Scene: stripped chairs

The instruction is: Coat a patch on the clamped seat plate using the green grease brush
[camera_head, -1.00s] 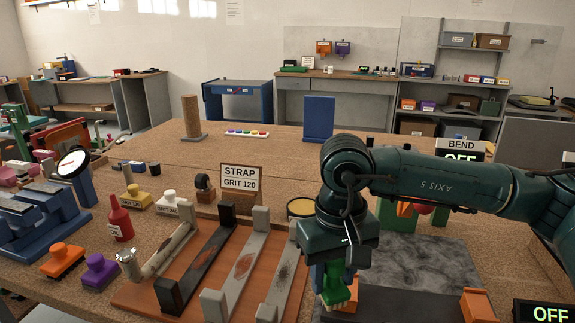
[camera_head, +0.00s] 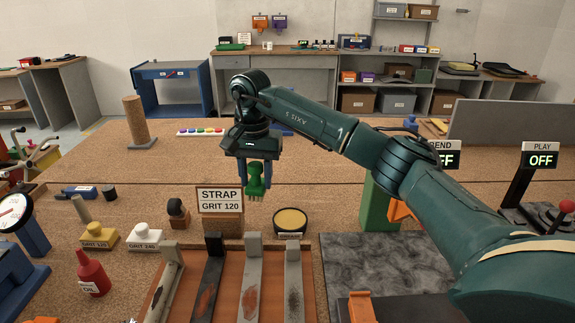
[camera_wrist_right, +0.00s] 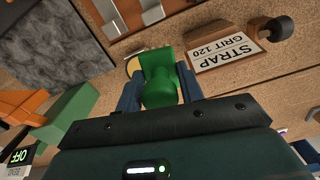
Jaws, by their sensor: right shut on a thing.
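My right gripper (camera_head: 258,174) is shut on the green grease brush (camera_head: 256,186), bristles down, above the bench behind the strap racks. In the right wrist view the brush (camera_wrist_right: 160,82) sits between the blue fingers and partly hides a round tin. That tin (camera_head: 291,220), with a yellowish filling, stands to the right of and nearer than the brush in the head view; the brush is apart from it. A dark plate (camera_head: 415,309), seemingly the seat plate, lies at the bottom edge, held by an orange clamp (camera_head: 361,307); much of it is cut off. My left gripper is not in view.
A marbled grey mat (camera_head: 370,258) lies behind the plate. A STRAP GRIT 120 sign (camera_head: 219,200) stands left of the tin. An orange-brown rack (camera_head: 228,290) of several upright-ended straps lies in front. A red oil bottle (camera_head: 92,274) stands at left.

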